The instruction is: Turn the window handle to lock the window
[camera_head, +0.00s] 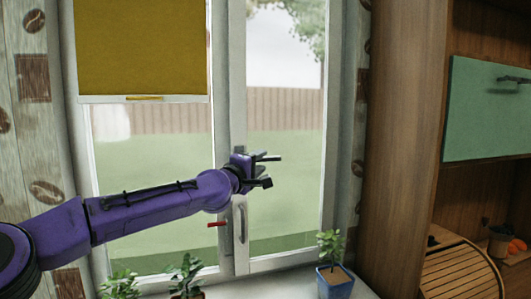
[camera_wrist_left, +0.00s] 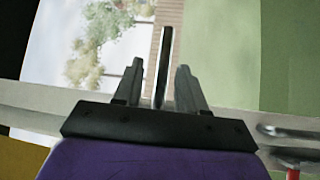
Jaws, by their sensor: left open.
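My left gripper (camera_head: 264,170) is at the middle frame of the window, with its fingers pointing right. In the left wrist view its two fingers (camera_wrist_left: 160,68) are apart. A silver bar (camera_wrist_left: 163,45), which looks like a window handle lever, lies between them; I cannot tell whether they touch it. In the head view the gripper hides most of this spot. A lower silver handle (camera_head: 241,222) hangs upright on the frame below the gripper and also shows in the wrist view (camera_wrist_left: 285,131). A red lever (camera_head: 217,224) sticks out to its left. My right gripper is not in view.
A yellow blind (camera_head: 142,48) covers the upper left pane. Potted plants (camera_head: 334,278) stand on the sill below. A wooden cabinet (camera_head: 405,120) with a green panel (camera_head: 485,110) is at the right. The glass right of the gripper is clear.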

